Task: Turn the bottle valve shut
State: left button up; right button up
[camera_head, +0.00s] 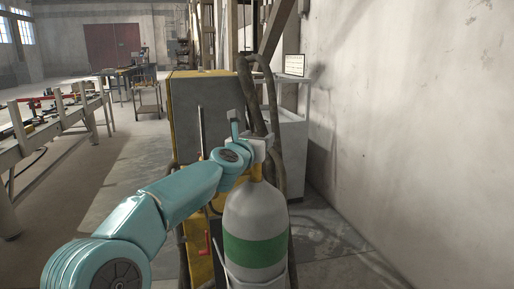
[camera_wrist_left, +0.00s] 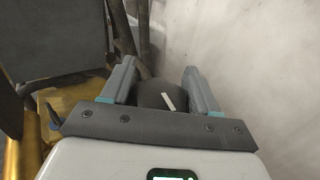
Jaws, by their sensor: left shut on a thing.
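The gas bottle (camera_head: 255,215) stands upright in front of me, grey with a green band. My left arm reaches in from the left, and my left gripper (camera_head: 252,140) is at the top of the bottle, covering most of the valve in the head view. In the left wrist view the dark round valve knob (camera_wrist_left: 150,93), with a white mark on it, sits between the two fingers of my left gripper (camera_wrist_left: 160,75). The gripper is shut on the knob. My right gripper is in neither view.
A yellow-edged grey machine cabinet (camera_head: 200,105) stands behind the bottle, with a dark hose (camera_head: 270,95) beside it. A pale cabinet (camera_head: 293,150) with a screen is behind right. A bare wall (camera_head: 420,120) closes the right side. A metal frame table (camera_head: 50,128) is left.

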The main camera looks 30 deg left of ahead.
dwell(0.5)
pick_arm(q)
jog(key=o, duration=0.9)
jog(key=shift+w+f, duration=0.1)
jog(key=shift+o, duration=0.2)
jog(key=b+v, duration=0.3)
jog(key=v, duration=1.3)
jog(key=shift+s+a, duration=0.15)
jog(key=shift+s, duration=0.1)
jog(key=shift+c, duration=0.2)
